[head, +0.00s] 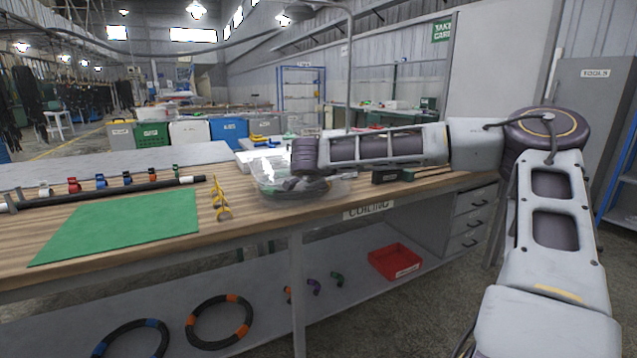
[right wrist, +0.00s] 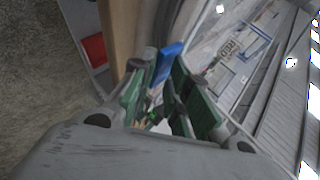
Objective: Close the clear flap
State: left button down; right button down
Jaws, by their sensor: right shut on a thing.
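A clear container (head: 318,189) sits on the wooden bench, right of the green mat. Its clear flap (head: 268,168) shows as a see-through sheet raised at the container's left and back side. My right gripper (head: 293,184) is low at the container, beside the flap, and its fingers are partly lost against the clear plastic. My left gripper is not in view.
A dark hose (head: 110,190) lies behind the mat. A dark block (head: 390,176) sits to the right. A red tray (head: 395,262) and coiled hoses (head: 220,322) are on the lower shelf.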

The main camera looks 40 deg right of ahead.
jog(key=shift+s+a+f, duration=0.1)
jog(key=shift+s+f, duration=0.1)
jog(key=shift+f, duration=0.7)
jog(key=c, duration=1.6)
grip_release()
jog(key=shift+a+r, duration=0.1)
jog(key=r+v, duration=0.1)
jog(key=v, duration=1.1)
jog(key=shift+w, duration=0.15)
jog(key=shift+r, duration=0.15)
